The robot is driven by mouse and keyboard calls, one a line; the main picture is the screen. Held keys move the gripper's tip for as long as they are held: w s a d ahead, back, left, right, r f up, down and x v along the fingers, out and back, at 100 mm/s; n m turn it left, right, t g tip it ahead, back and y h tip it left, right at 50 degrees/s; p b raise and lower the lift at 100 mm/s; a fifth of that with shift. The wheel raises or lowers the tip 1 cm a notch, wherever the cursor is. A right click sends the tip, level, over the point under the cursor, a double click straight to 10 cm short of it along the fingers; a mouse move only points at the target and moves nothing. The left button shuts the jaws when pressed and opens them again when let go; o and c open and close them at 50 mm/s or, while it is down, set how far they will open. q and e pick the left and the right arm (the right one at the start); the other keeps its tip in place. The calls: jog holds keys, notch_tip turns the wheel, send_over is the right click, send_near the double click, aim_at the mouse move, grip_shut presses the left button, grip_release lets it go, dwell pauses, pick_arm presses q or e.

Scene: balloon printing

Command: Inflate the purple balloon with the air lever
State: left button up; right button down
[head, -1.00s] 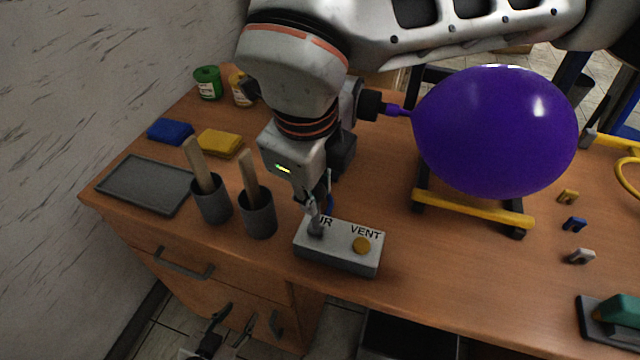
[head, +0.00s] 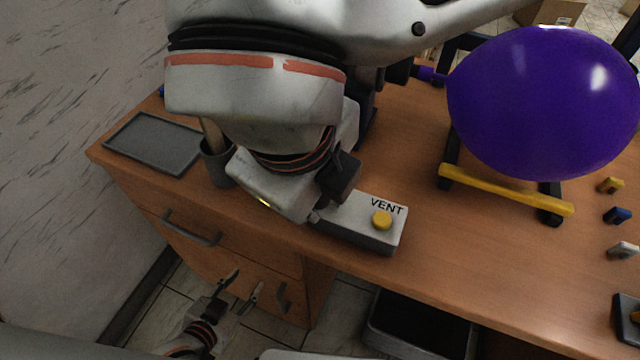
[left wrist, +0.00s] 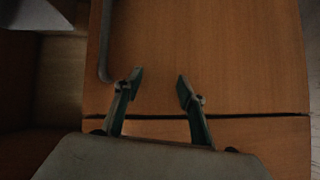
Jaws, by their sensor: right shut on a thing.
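The purple balloon (head: 540,105) is large and round, in the upper right of the head view. Its neck (head: 432,76) is on a dark nozzle at its left. The grey control box (head: 360,222) sits at the desk's front edge, with the VENT label and a yellow button (head: 382,220) showing. My right gripper (head: 318,214) is down at the box's left end, shut on the air lever; the lever and fingertips are mostly hidden by my wrist. My left gripper (head: 242,286) is open and empty, low before the drawers; its spread fingers also show in the left wrist view (left wrist: 160,82).
A yellow-barred stand (head: 505,190) is below the balloon. A grey tray (head: 155,143) and a cup (head: 217,165) stand at left. Small clips (head: 617,215) lie at right. Drawer handles (head: 190,228) project near my left gripper. A dark bin (head: 420,325) is under the desk.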

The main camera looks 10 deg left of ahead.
jog(key=shift+s+f, duration=0.1)
jog(key=shift+s, duration=0.05)
jog(key=c, duration=1.8)
grip_release()
jog(key=shift+s+a+r, duration=0.1)
jog(key=shift+r, duration=0.5)
jog(key=v, duration=1.1)
